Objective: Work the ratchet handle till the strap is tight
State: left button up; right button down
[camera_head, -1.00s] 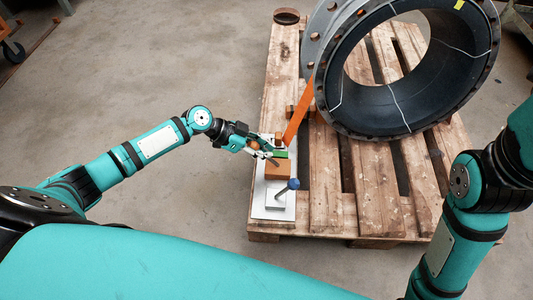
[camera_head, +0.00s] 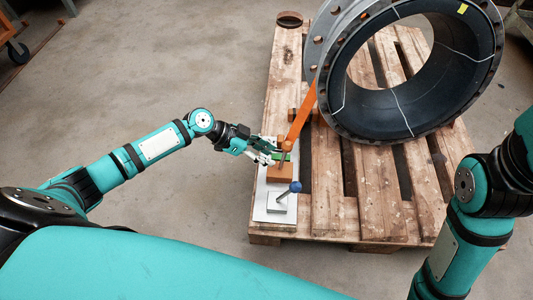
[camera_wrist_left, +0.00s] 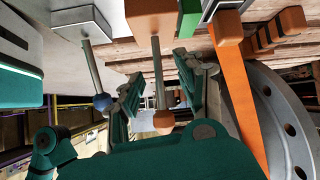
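The orange ratchet block (camera_head: 280,173) sits on a pale plate at the pallet's left side; it also shows in the left wrist view (camera_wrist_left: 150,20). Its handle, a grey rod with an orange knob (camera_head: 287,146), stands up from it, and the knob shows in the left wrist view (camera_wrist_left: 164,121). The orange strap (camera_head: 302,113) runs from beside the block up to the flanged pipe; I cannot tell its tension. My left gripper (camera_head: 270,152) is at the handle. In the wrist view its fingers (camera_wrist_left: 160,85) are apart, either side of the rod. My right gripper is out of view.
A grey block with a blue-knobbed lever (camera_head: 295,187) stands in front of the ratchet block. A green piece (camera_head: 276,157) lies behind the ratchet block. The large rubber-lined pipe (camera_head: 340,100) stands on the wooden pallet (camera_head: 380,200). The floor to the left is clear.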

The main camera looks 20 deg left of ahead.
pick_arm(q)
jog(key=v, duration=1.1)
jog(key=shift+s+a+r, duration=0.2)
jog(key=shift+a, duration=0.1)
jog(key=shift+d, duration=0.1)
